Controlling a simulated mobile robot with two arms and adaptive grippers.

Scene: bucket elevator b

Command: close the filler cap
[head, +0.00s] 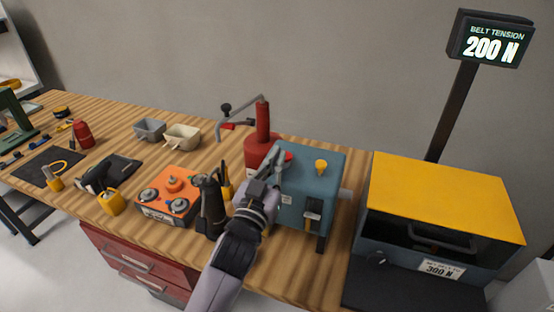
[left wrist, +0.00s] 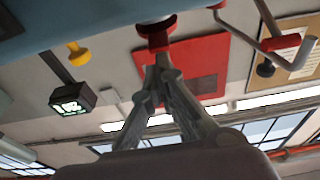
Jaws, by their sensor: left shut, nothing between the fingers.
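A blue housing (head: 318,165) stands on the bench, with a small red cap (head: 288,156) on its top left and a yellow funnel-shaped plug (head: 321,167) on its top. I take the red cap as the filler cap. My left gripper (head: 275,155) reaches over the housing's left edge, shut and empty, its fingertips close beside the red cap. In the left wrist view the shut fingertips (left wrist: 161,52) point at the dark red cap (left wrist: 154,34); whether they touch it I cannot tell. The yellow plug (left wrist: 77,52) shows there to the left. My right gripper is out of view.
A red oil pump (head: 262,130) with a bent grey spout stands just behind my left gripper. A dark can (head: 211,205) and an orange box (head: 168,196) are to its left. A yellow-topped machine (head: 445,195) stands at the right; its display reads 200 N.

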